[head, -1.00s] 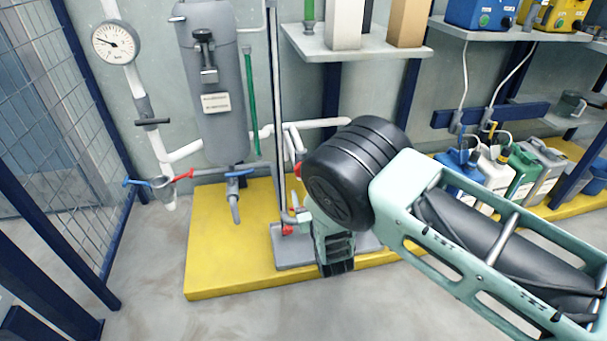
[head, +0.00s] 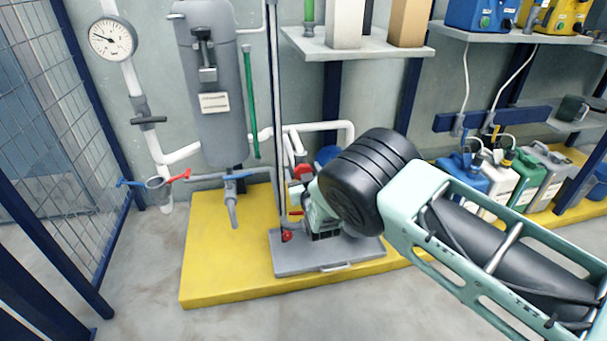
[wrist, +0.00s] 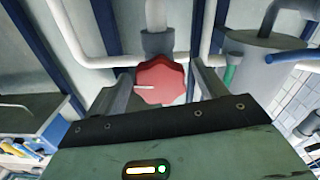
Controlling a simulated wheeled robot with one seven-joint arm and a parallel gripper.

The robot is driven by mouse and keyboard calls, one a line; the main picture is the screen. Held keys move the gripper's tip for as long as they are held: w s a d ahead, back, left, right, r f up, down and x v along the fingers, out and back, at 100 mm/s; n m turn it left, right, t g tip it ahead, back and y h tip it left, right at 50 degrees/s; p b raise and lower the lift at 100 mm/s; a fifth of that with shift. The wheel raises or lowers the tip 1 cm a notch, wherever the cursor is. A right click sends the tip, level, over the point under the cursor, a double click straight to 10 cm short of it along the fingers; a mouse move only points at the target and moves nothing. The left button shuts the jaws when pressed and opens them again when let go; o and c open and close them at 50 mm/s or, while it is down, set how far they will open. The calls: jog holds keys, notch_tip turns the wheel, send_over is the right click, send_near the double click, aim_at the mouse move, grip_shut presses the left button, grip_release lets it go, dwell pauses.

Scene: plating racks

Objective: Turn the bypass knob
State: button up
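The bypass knob (wrist: 162,82) is a red, lobed knob with a white pointer line on its left part. It sits on a grey pipe fitting in the wrist view. My gripper (wrist: 160,72) is open, with one finger at each side of the knob in the wrist view. A narrow gap seems to show on each side; contact cannot be told. The fingertips are hidden in the head view.
White pipes (head: 345,127) run around the knob. A grey tank (head: 215,110) and a thin dark post (head: 275,80) stand to the left. A grey tray (head: 320,262) lies on the yellow platform (head: 225,275) below.

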jog(key=c, duration=0.8)
jog(key=shift+m, duration=0.3)
jog(key=shift+d+m, duration=0.1)
jog(key=shift+m, duration=2.7)
jog(key=o, duration=1)
jog(key=shift+c, duration=0.2)
